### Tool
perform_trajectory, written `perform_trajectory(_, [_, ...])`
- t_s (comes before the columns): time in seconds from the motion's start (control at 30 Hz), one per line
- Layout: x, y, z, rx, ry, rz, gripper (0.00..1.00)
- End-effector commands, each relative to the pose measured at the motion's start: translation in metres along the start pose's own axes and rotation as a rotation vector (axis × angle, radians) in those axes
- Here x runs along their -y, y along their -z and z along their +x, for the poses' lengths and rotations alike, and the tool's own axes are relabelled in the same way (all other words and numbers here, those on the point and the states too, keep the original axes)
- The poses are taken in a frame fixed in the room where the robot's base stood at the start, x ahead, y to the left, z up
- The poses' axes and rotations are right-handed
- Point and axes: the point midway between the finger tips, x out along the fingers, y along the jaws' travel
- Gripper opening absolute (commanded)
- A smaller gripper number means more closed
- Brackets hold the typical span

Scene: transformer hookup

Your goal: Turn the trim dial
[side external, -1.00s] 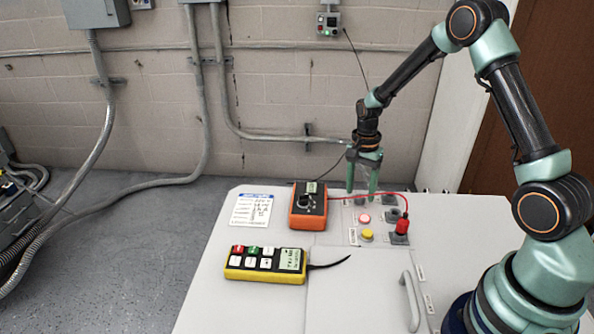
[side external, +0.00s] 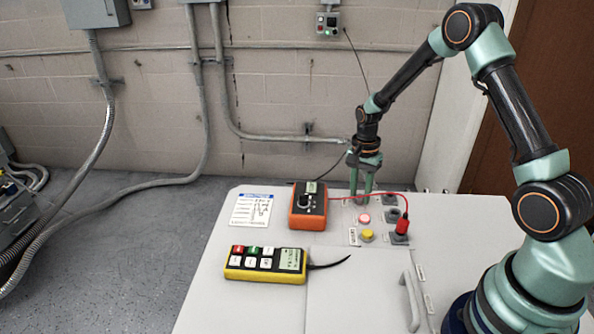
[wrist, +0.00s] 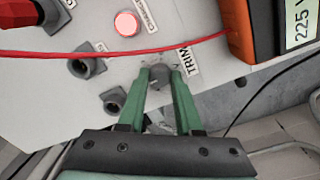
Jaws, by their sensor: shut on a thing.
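The trim dial (wrist: 160,74) is a small grey round knob on the light panel, beside a label reading TRIM (wrist: 189,61) in the wrist view. My gripper (wrist: 161,76) has its two green fingers closed on the knob, one on each side.
The orange meter (side external: 309,220) stands just left of my gripper. A red lead (side external: 366,194) runs past the fingers to a red plug (side external: 402,226). Pink (side external: 364,218) and yellow (side external: 367,236) buttons and grey sockets are close by. A yellow keypad unit (side external: 265,276) lies in front.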

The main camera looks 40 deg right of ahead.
Motion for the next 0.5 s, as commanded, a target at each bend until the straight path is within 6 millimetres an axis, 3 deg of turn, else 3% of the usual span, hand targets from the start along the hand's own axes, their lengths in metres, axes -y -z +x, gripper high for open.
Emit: perform_trajectory(0.5, [0.0014,-0.0004,-0.0008,-0.012,0.013,-0.381,0.0])
